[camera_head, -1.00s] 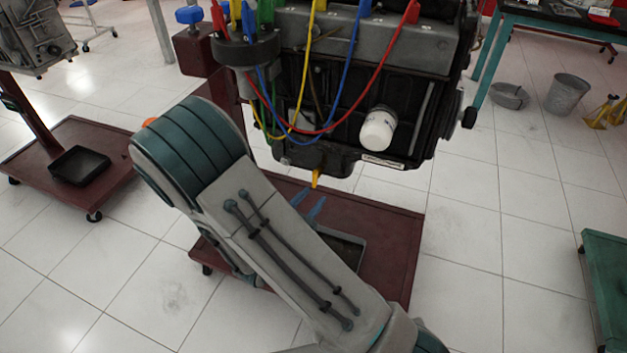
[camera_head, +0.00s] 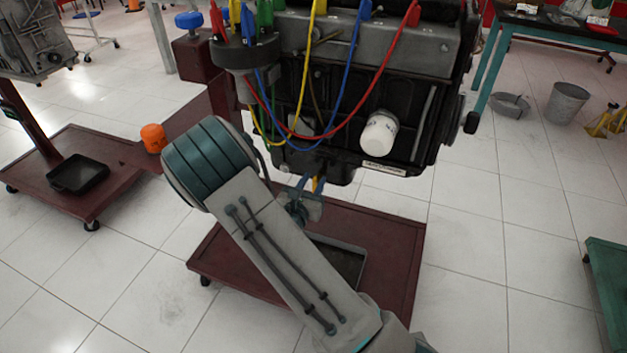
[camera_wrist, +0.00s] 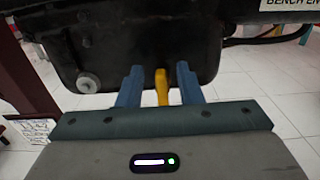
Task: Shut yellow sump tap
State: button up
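The yellow sump tap (camera_wrist: 162,88) hangs below the black engine sump (camera_wrist: 110,50) and points down in the wrist view. My gripper (camera_wrist: 160,80) is open, with one blue finger on each side of the tap and a visible gap to each. In the head view my gripper (camera_head: 310,188) is under the engine (camera_head: 330,90), and a small part of the yellow tap (camera_head: 319,184) shows between the fingers. My own arm and wrist hide much of the gripper there.
Coloured leads loop down the engine front beside a white filter (camera_head: 379,133). The dark red stand base (camera_head: 385,240) holds a grey tray (camera_head: 345,258) below. An orange container (camera_head: 153,138) stands at left. The sump underside is close above my fingers.

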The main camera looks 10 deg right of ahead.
jog(key=shift+x, duration=0.85)
grip_shut()
jog(key=shift+a, duration=0.1)
